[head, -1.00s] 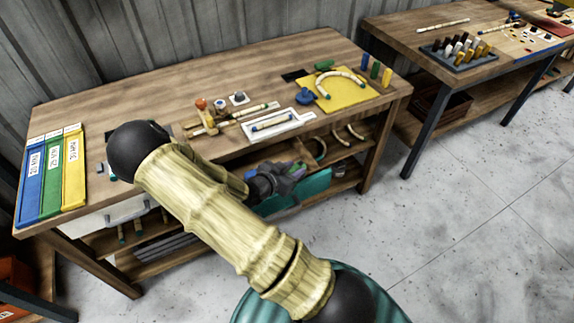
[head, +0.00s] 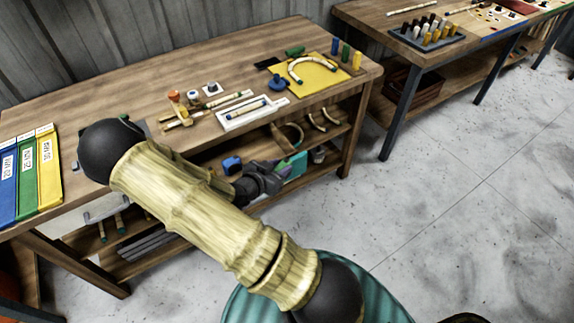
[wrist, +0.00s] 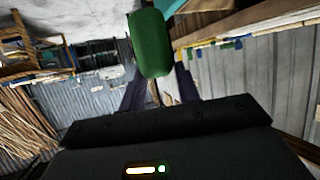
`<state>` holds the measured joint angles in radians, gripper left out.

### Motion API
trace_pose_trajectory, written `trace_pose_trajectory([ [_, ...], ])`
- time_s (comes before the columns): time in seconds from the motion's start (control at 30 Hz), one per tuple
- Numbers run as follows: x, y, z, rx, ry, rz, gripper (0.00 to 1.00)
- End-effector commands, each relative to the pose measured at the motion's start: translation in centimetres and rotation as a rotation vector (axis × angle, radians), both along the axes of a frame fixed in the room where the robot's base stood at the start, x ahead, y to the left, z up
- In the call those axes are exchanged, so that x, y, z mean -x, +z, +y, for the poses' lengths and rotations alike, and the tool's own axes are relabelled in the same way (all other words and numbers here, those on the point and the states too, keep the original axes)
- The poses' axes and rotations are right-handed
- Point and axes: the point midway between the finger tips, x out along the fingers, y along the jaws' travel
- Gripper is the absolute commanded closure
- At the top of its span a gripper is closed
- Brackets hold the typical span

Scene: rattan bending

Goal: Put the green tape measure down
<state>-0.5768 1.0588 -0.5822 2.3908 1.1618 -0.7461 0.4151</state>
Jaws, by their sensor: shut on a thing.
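My gripper (head: 279,173) shows in the head view in front of the workbench's lower shelf, below the tabletop's front edge. In the wrist view its two dark fingers are shut on the green tape measure (wrist: 150,45), a rounded green body standing out beyond the fingertips. In the head view the held tape measure is small and partly hidden by the fingers. My arm covers part of the bench front. The near workbench tabletop (head: 130,82) is wooden.
A yellow board (head: 318,80) with a curved rattan piece, a blue item (head: 277,82) and a green item (head: 295,51) lie toward the right end. A white tray (head: 229,121) holds a rattan stick. Blue, green and yellow strips (head: 25,170) lie left. The back middle tabletop is clear.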

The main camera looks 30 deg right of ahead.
Motion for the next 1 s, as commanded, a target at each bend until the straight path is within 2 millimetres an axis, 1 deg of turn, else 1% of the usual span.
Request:
trace_pose_trajectory([
  [0.07,-0.2,0.1,0.1,0.002,0.011,0.000,1.00],
  [0.17,-1.1,0.3,0.6,0.008,0.059,0.004,1.00],
  [0.27,-2.7,0.6,1.8,0.017,0.161,0.013,1.00],
  [0.37,-5.1,1.0,3.9,0.025,0.309,0.018,1.00],
  [0.47,-7.5,1.4,6.9,0.028,0.483,0.018,1.00],
  [0.5,-8.4,1.6,8.2,0.027,0.552,0.016,1.00],
  [0.57,-9.5,1.7,10.1,0.024,0.651,0.012,1.00],
  [0.6,-10.0,1.9,11.4,0.020,0.711,0.009,1.00],
  [0.7,-11.0,2.0,13.9,0.009,0.828,0.002,1.00],
  [0.8,-11.4,2.1,15.2,0.003,0.890,-0.001,1.00],
  [0.9,-11.5,2.1,15.6,0.000,0.906,-0.002,1.00],
  [1.0,-11.5,2.1,15.5,0.000,0.904,-0.001,1.00],
])
